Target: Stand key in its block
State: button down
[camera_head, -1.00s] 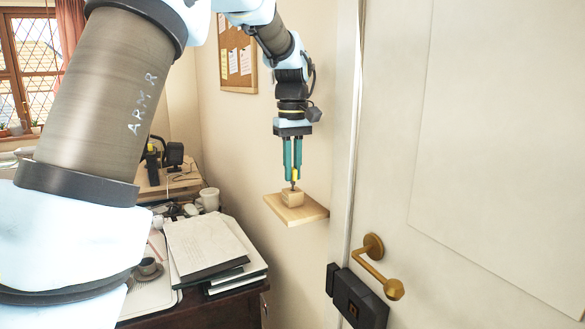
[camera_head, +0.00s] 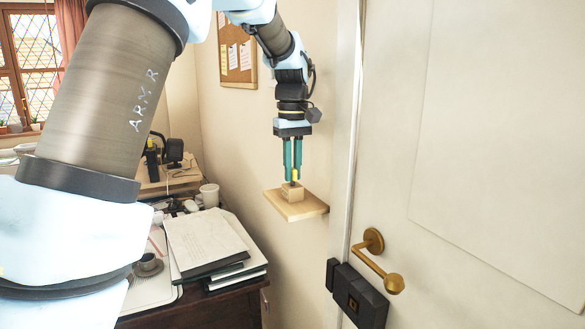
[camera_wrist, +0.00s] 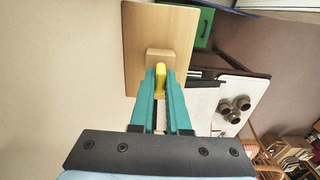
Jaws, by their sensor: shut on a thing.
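The key shows as a yellow head (camera_head: 295,174) between my fingertips, with a small dark part below it at the block. In the wrist view the yellow head (camera_wrist: 160,77) is pinched between the teal fingers. My gripper (camera_head: 292,178) points straight down and is shut on the key. The small wooden block (camera_head: 292,194) sits on a wooden wall shelf (camera_head: 308,211), directly under the key. The block also shows in the wrist view (camera_wrist: 159,55), just past the fingertips. The key's lower end meets the block's top in the picture; how deep it sits is hidden.
A white door (camera_head: 470,130) with a brass handle (camera_head: 378,262) and a dark lock box (camera_head: 358,297) stands to the right. A cork board (camera_head: 238,55) hangs on the wall behind.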

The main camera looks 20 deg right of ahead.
jog(key=c, duration=0.8)
grip_release()
notch_tip(320, 180, up, 7)
jog(key=p, duration=0.6)
jog(key=shift+p, duration=0.3)
jog(key=shift+f, duration=0.1)
